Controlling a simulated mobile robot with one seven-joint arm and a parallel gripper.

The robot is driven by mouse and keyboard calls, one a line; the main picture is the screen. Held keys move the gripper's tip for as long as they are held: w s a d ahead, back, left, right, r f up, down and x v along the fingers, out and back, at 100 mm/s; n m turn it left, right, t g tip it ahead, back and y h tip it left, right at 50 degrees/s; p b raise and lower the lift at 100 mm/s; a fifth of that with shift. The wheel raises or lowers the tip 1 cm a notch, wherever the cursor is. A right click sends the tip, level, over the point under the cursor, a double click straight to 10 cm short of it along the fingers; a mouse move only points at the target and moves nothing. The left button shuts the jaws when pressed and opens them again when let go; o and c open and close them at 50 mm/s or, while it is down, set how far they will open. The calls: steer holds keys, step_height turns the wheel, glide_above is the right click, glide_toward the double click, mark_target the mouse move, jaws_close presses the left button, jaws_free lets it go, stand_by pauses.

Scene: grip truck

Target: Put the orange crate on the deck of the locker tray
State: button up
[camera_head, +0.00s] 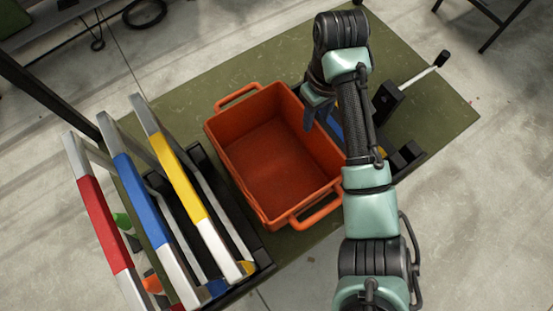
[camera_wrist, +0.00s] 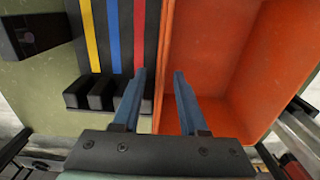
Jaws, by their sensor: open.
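The orange crate (camera_head: 268,160) stands empty and upright on the green mat, an end handle at top and bottom. My gripper (camera_head: 312,112) is at its upper right side. In the wrist view, the open fingers (camera_wrist: 160,74) point at the crate's side wall, one on the striped-slab side and one over the crate's inside (camera_wrist: 225,60). Whether they touch the wall cannot be told. A black slab with yellow, blue and red stripes (camera_wrist: 112,42) lies beside the crate, partly hidden by my arm in the head view. I cannot tell which piece is the locker tray.
A black rack with upright frames banded red, blue and yellow (camera_head: 165,215) stands close on the crate's left. A black box with a white-rod lever (camera_head: 388,100) stands right of my arm. The green mat (camera_head: 265,65) is bare behind the crate.

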steer(key=shift+a+f+p, duration=0.15)
steer(key=shift+f+p, duration=0.25)
steer(key=shift+f, duration=1.3)
steer(key=shift+a+f+p, duration=0.1)
steer(key=shift+f+p, duration=0.25)
steer(key=shift+f, duration=1.35)
jaws_close()
steer(key=shift+r, duration=0.15)
